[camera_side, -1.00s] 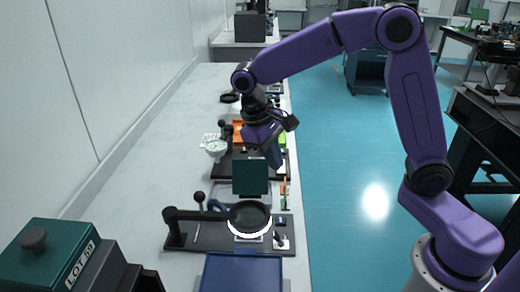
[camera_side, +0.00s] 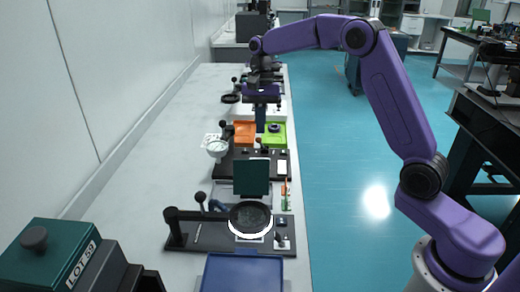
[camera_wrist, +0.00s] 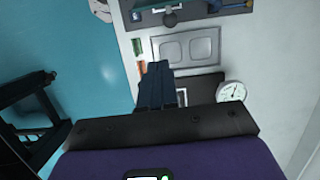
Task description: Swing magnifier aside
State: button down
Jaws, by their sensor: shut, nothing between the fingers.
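A magnifier with a round black-rimmed lens (camera_side: 250,217) is on the near black base plate (camera_side: 205,238). Its arm runs left to a short dark post (camera_side: 172,221). The lens lies over a pale patch on the plate. My gripper (camera_side: 260,131) is well behind it, above the bench near the orange and green trays, with its fingers shut and empty. The shut fingers also show in the wrist view (camera_wrist: 157,66), overlapping a dark plate. A second dark ring (camera_side: 230,98) stands farther back, left of my gripper; I cannot tell its details.
A dark green upright panel (camera_side: 251,177) stands behind the lens. A dial gauge (camera_side: 216,147), orange tray (camera_side: 244,133) and green tray (camera_side: 275,136) are beyond. A blue tray (camera_side: 241,273) and green LOT 59 box (camera_side: 48,255) are nearest. The bench's left strip is mostly clear.

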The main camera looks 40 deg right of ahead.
jog(key=s+a+f, duration=0.3)
jog(key=s+f, duration=0.1)
jog(key=f, duration=0.1)
jog(key=shift+a, duration=0.35)
jog(key=shift+s, duration=0.1)
dwell(0.3)
